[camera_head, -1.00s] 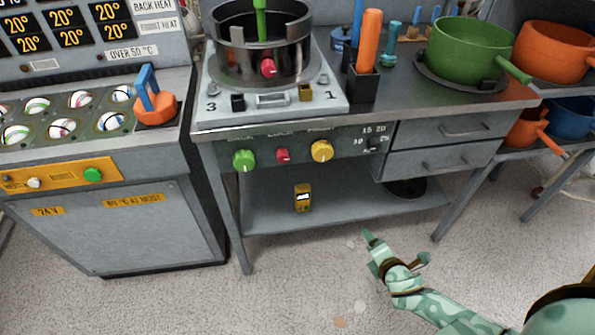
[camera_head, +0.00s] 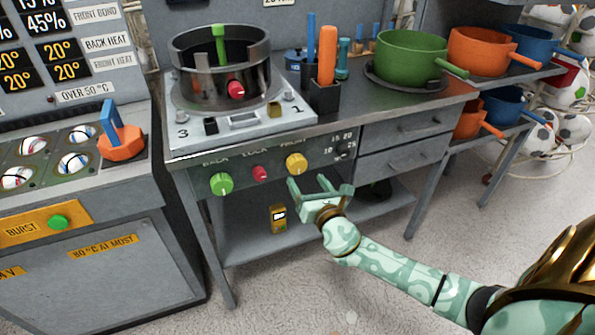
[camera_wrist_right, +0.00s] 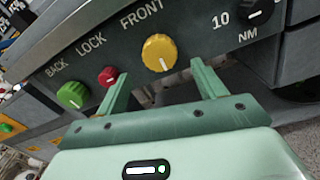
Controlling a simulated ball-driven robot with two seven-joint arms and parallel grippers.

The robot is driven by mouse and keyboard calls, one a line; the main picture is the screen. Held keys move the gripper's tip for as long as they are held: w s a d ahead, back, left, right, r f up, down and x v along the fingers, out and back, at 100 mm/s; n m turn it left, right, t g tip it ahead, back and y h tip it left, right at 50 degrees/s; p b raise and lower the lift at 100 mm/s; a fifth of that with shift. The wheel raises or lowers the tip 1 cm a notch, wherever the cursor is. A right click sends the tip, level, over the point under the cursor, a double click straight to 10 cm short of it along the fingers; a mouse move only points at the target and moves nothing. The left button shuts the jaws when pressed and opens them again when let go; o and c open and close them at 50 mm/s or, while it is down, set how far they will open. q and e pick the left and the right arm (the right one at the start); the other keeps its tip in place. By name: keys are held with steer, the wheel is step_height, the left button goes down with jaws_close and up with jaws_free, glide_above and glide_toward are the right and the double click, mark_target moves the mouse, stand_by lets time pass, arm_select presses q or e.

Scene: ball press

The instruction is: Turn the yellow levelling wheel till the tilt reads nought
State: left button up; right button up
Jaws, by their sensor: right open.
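The yellow levelling wheel (camera_head: 296,163) is a round knob with a white pointer mark on the front panel, under the label FRONT. In the right wrist view the wheel (camera_wrist_right: 160,53) faces me with its mark pointing down. My right gripper (camera_head: 308,184) is open and empty, just below and in front of the wheel. In the right wrist view its two fingers (camera_wrist_right: 160,68) stand apart to either side below the wheel, not closed on it. A small yellow device with a pale display (camera_head: 278,217) sits on the lower shelf; its reading is too small to tell. My left gripper is not in view.
The green BACK knob (camera_head: 221,184) and red LOCK knob (camera_head: 260,173) are left of the wheel. A black NM dial (camera_head: 345,148) is to its right. The press ring (camera_head: 220,85) stands above on the bench. Open floor lies in front.

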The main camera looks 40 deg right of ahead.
mark_target(299, 168)
steer(key=b+x, duration=0.1)
steer(key=x, duration=0.5)
steer(key=shift+w, duration=0.3)
steer(key=c, duration=1)
